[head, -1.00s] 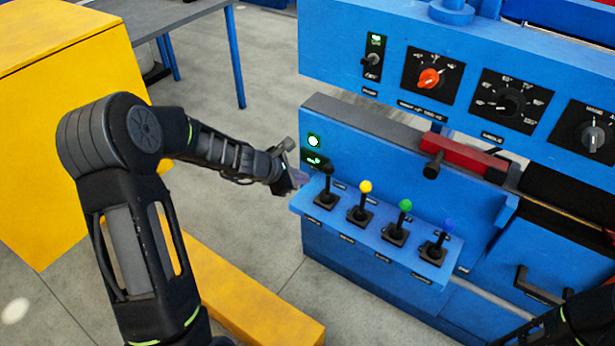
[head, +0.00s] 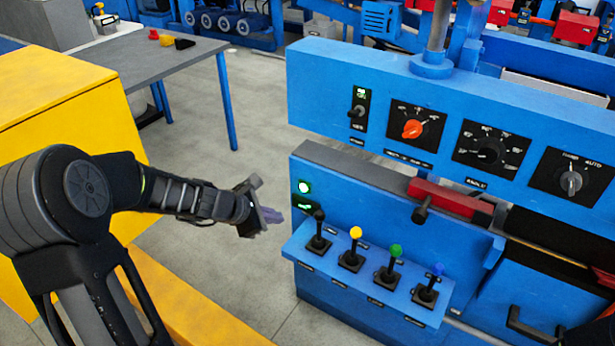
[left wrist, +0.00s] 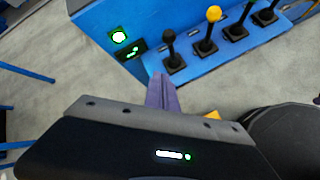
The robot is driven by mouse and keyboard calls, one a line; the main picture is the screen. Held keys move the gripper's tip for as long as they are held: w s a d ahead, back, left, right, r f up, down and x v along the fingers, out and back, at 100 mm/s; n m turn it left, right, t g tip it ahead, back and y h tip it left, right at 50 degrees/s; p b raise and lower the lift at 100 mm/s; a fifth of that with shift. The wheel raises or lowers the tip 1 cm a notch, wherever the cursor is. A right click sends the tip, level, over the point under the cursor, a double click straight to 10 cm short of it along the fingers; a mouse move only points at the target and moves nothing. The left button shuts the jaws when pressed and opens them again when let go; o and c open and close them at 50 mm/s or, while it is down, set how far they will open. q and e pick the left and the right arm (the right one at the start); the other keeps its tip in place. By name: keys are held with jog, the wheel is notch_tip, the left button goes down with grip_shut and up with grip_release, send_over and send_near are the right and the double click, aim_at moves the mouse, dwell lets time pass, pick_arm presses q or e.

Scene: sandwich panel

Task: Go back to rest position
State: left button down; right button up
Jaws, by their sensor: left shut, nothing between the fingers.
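My left gripper (head: 272,215) is in the head view, just left of the blue machine's joystick shelf. Its purple fingers are shut and hold nothing. They also show in the left wrist view (left wrist: 162,95), apart from the shelf edge. The shelf carries a black joystick (head: 318,230), a yellow one (head: 354,248), a green one (head: 392,264) and a blue one (head: 430,284). A lit green button (head: 304,187) is on the panel above the shelf's left end. My right gripper is not in view.
The upper blue panel has a switch (head: 358,110), an orange knob (head: 413,129) and black dials. A red clamp bar (head: 452,198) lies below it. A yellow block (head: 70,95) and a grey table (head: 150,60) stand at the left. Grey floor (head: 190,130) is open between table and machine.

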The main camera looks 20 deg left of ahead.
pick_arm(q)
jog(key=s+d+f+m+g+y+p, duration=0.3)
jog(key=s+f+m, duration=0.4)
jog(key=f+m, duration=0.55)
jog(key=s+d+f+m+g+h+p, duration=0.1)
jog(key=s+d+f+m, duration=0.1)
jog(key=s+d, duration=0.4)
jog(key=s+d+f+m+g+h+p, duration=0.1)
jog(key=s+d+f+m+g, duration=0.1)
jog(key=s+d+m, duration=0.3)
jog(key=s+d+f+m+g+h+p, duration=0.1)
jog(key=s+d+f+m, duration=0.3)
jog(key=s+d, duration=0.3)
jog(key=d, duration=0.5)
jog(key=shift+s+d+g+h, duration=0.2)
jog(key=shift+d+g+h, duration=0.1)
jog(key=shift+d+h, duration=0.1)
jog(key=shift+m, duration=0.35)
